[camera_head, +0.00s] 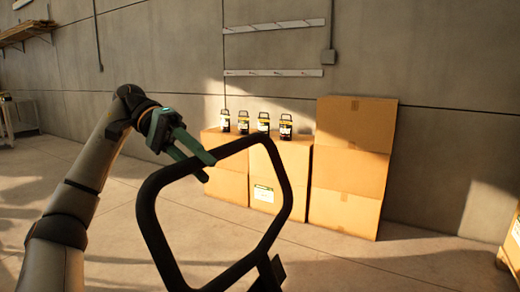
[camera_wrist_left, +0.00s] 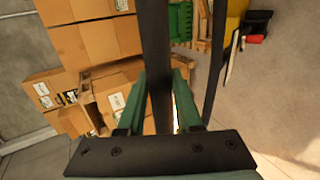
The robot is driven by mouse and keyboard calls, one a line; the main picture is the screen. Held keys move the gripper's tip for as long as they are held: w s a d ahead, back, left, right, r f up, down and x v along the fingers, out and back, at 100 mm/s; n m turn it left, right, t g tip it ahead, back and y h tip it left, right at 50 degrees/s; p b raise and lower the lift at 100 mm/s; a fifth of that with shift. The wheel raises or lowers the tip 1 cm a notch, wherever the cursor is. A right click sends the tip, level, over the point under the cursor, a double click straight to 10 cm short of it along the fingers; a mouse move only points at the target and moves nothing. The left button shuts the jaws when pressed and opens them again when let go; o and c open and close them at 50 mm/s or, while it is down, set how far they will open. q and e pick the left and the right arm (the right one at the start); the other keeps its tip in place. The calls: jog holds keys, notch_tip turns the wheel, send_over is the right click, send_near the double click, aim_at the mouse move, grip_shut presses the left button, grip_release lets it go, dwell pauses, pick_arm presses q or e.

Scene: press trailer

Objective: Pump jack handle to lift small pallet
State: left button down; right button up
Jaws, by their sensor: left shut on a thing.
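The black jack handle (camera_head: 164,240) is a large tilted loop in the middle foreground of the head view. My left gripper (camera_head: 207,168) is at the handle's upper left bar, its green fingers on either side of it. In the left wrist view the handle bar (camera_wrist_left: 156,45) runs down between the two fingers of the left gripper (camera_wrist_left: 160,85), which are shut on it. The small pallet cannot be made out for certain. My right gripper is in neither view.
Cardboard boxes (camera_head: 346,185) stand against the concrete wall, with several black lanterns (camera_head: 263,122) on the lower ones. A wooden shelf (camera_head: 25,31) hangs at the upper left. Another box (camera_head: 512,245) is at the right edge. The floor (camera_head: 400,265) between is clear.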

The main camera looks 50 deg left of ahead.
pick_arm(q)
jog(key=w+d+r+p, duration=0.2)
jog(key=d+p, duration=0.3)
jog(key=d, duration=0.7)
jog(key=w+d+r+p, duration=0.3)
jog(key=w+d+p, duration=0.1)
jog(key=d, duration=0.8)
jog(key=w+d+r+p, duration=0.3)
jog(key=w+d+p, duration=0.1)
jog(key=d, duration=0.8)
jog(key=shift+w+p, duration=0.3)
jog(key=shift+p, duration=0.5)
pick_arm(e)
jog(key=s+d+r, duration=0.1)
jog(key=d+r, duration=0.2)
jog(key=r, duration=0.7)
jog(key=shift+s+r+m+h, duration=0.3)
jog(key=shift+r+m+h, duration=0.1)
pick_arm(q)
jog(key=shift+d, duration=0.1)
